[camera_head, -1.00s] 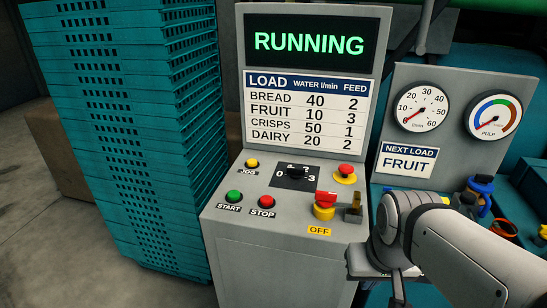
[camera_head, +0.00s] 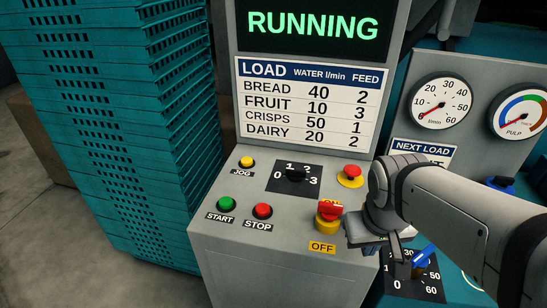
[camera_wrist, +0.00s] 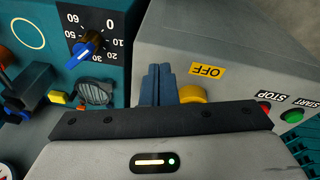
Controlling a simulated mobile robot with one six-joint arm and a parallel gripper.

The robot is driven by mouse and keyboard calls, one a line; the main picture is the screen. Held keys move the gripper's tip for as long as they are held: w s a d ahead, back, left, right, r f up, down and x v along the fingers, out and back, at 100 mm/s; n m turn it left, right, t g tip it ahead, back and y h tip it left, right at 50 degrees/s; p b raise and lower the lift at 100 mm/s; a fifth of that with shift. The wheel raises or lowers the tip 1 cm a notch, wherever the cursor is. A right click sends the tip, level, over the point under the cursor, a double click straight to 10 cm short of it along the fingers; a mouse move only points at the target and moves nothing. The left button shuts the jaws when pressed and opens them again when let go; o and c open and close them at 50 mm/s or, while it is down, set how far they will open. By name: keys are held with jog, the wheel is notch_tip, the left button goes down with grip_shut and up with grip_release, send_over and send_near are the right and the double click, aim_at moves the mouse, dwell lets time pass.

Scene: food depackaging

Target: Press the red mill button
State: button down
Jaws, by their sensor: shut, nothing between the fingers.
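The mill panel has a red STOP button (camera_head: 263,211) beside the green START button (camera_head: 227,204). A red mushroom button (camera_head: 350,175) on a yellow ring is at the panel's upper right. A red switch on a yellow base (camera_head: 328,213) stands above the OFF label (camera_head: 322,247). In the wrist view, my gripper (camera_wrist: 158,72) has its dark fingers together and empty, beside the yellow base (camera_wrist: 192,93). Whether they touch it cannot be told. The red STOP button (camera_wrist: 265,108) is farther right there, partly hidden. In the head view, my arm hides the fingertips.
The display (camera_head: 315,25) reads RUNNING. A black selector (camera_head: 295,174) and yellow JOG button (camera_head: 246,162) are on the panel. Teal crates (camera_head: 125,110) are stacked on the left. A blue-handled dial (camera_head: 420,262) and gauges (camera_head: 440,102) are on the right.

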jog(key=w+a+r+n+h+p, duration=0.2)
jog(key=w+a+r+n+p, duration=0.1)
jog(key=w+n+p, duration=0.15)
jog(key=r+n+t+h+p, duration=0.2)
jog(key=n+t+p, duration=0.45)
jog(key=n, duration=0.85)
send_over(259, 210)
jog(key=shift+f+g+p, duration=0.1)
jog(key=shift+g+p, duration=0.25)
jog(key=shift+g, duration=0.1)
jog(key=shift+f, duration=0.1)
jog(key=shift+m, duration=0.25)
notch_tip(259, 210, down, 8)
jog(key=b, duration=0.5)
jog(key=shift+b, duration=0.35)
jog(key=shift+f+b, duration=0.3)
jog(key=shift+b, duration=0.1)
jog(key=shift+f, duration=0.1)
jog(key=shift+f+b, duration=0.3)
jog(key=shift+b, duration=0.2)
